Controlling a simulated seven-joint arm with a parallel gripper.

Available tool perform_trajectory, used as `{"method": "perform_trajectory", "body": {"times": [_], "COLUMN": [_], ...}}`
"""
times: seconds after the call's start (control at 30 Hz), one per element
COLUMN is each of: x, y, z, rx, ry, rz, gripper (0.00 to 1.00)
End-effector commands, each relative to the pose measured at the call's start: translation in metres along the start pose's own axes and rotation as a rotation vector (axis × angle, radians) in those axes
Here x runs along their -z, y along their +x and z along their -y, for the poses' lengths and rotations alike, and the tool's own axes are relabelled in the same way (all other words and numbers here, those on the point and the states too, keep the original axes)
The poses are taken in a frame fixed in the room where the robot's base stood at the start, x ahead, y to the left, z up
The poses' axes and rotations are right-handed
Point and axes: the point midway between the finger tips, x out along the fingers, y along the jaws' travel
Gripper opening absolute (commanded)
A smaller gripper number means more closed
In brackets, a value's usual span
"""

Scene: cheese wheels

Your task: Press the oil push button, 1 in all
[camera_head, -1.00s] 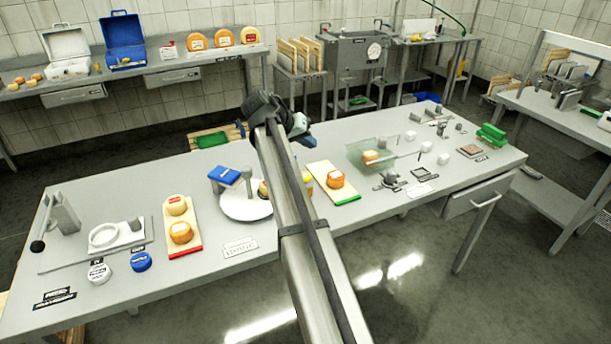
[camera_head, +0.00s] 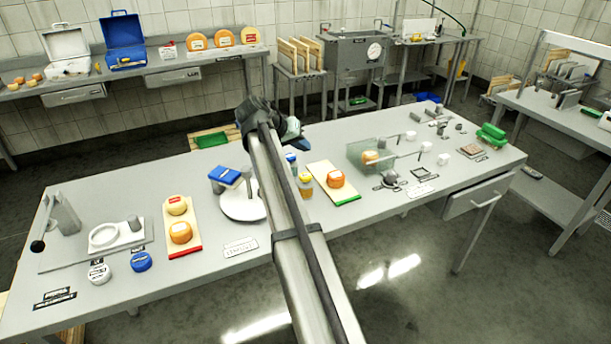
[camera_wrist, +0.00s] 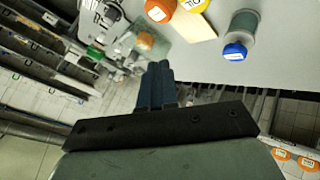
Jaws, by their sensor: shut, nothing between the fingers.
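My gripper (camera_head: 294,129) is over the far edge of the long table, high up and tilted. In the wrist view its dark blue fingers (camera_wrist: 155,85) are closed together with nothing between them. The blue top (camera_head: 291,159) just right of my arm in the head view may be the same thing. My arm hides part of the table's middle.
The long grey table (camera_head: 290,235) holds a red-edged cheese board (camera_head: 182,241), a green-edged board (camera_head: 345,196), a white round plate (camera_head: 240,210) and a clear panel (camera_head: 369,153). A blue disc (camera_head: 141,262) and a white disc (camera_head: 98,274) lie at front left.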

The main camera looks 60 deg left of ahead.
Motion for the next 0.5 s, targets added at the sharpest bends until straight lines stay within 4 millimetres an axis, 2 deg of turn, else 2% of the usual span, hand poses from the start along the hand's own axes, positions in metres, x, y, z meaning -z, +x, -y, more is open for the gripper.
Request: {"method": "perform_trajectory", "body": {"times": [0.5], "x": [-0.03], "y": [0.041], "z": [0.029], "rx": [-0.001], "ry": [-0.001], "rz": [0.001], "gripper": [0.0]}}
